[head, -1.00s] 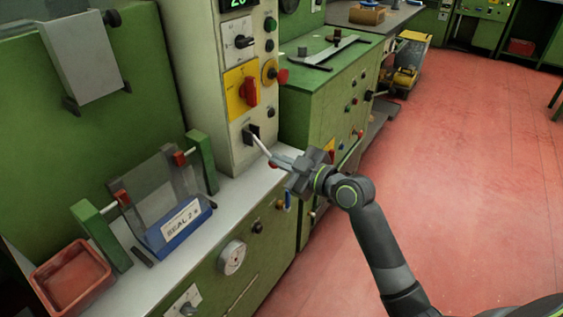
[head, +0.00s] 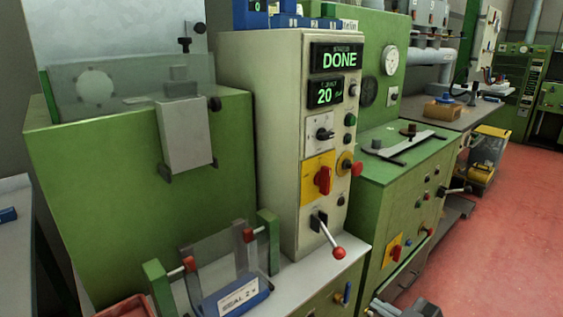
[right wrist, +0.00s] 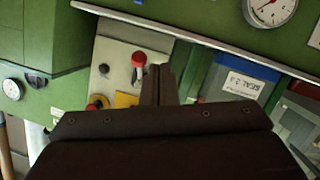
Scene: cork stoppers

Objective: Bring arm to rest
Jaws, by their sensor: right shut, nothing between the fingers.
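My right gripper shows only in part at the bottom edge of the head view (head: 400,308), in front of the green cabinet. In the right wrist view its two dark fingers (right wrist: 158,85) are together with nothing between them. A lever with a red ball knob (head: 338,253) sticks out of the cream control column (head: 285,140). The gripper is apart from the knob, below and to the right of it. The column's display (head: 336,57) reads DONE, and a smaller display below it reads 20. My left gripper is not in view.
A blue holder (head: 232,298) labelled SEAL with clear panels stands between green posts on the grey ledge. A red tray (head: 125,306) is at its left. A green cabinet (head: 395,215) with knobs and another lever stands at right. The red floor (head: 500,230) beyond is clear.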

